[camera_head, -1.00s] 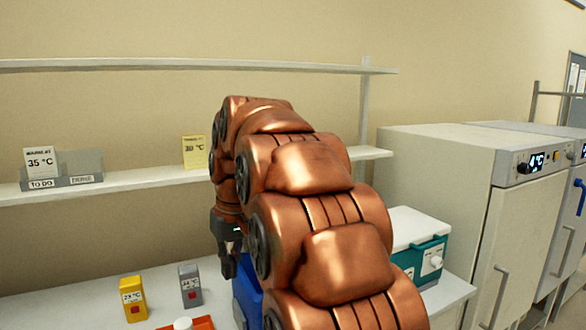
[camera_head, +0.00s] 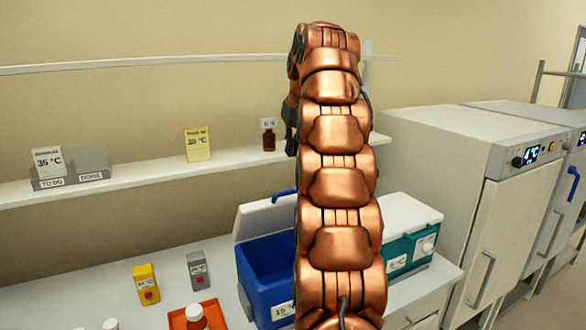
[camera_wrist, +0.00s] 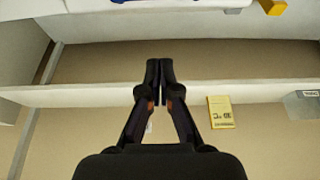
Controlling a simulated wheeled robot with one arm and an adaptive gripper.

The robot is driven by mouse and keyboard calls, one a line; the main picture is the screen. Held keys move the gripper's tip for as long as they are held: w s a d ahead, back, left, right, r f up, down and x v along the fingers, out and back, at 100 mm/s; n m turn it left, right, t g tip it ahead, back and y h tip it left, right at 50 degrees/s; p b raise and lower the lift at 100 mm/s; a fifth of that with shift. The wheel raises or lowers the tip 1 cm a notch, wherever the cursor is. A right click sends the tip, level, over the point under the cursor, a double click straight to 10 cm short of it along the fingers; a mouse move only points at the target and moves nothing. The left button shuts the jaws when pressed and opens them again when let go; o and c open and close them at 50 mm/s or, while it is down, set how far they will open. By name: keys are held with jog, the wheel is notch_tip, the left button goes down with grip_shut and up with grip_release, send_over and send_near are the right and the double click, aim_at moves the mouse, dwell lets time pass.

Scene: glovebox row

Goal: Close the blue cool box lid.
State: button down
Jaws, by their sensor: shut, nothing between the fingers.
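The blue cool box (camera_head: 268,283) stands on the bench, partly hidden behind my arm. Its white lid (camera_head: 258,219) is open, tilted up at the back of the box, with a blue handle (camera_head: 284,196) at its upper edge. My gripper (camera_wrist: 160,82) is shut and empty in the wrist view, its fingertips together in front of the shelf. In the head view its dark part shows only at the left edge of my raised arm, well above the box. A sliver of blue at the top edge of the wrist view is too cropped to tell.
A teal cool box (camera_head: 405,249) with its white lid down stands right of the blue one. An orange tray (camera_head: 178,318), a yellow timer (camera_head: 146,284) and a grey one (camera_head: 198,270) are at left. A shelf (camera_head: 130,174) holds a brown bottle (camera_head: 268,140) and a yellow card (camera_head: 198,145).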

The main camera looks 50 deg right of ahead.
jog(key=b, duration=0.6)
send_over(294, 200)
jog(key=w+d, duration=0.1)
jog(key=w, duration=0.2)
notch_tip(294, 200, down, 7)
jog(key=shift+w+d+f, duration=0.1)
jog(key=shift+f, duration=0.1)
jog(key=shift+p+x, duration=0.35)
jog(key=shift+x, duration=0.6)
jog(key=shift+s+a+p, duration=0.25)
jog(key=shift+s, duration=0.35)
jog(key=shift+s+a+p, duration=0.2)
jog(key=shift+s, duration=0.45)
jog(key=shift+s+a+f, duration=0.1)
jog(key=shift+s+a, duration=0.1)
jog(key=shift+s, duration=0.3)
jog(key=shift+s+f, duration=0.1)
jog(key=shift+s, duration=0.05)
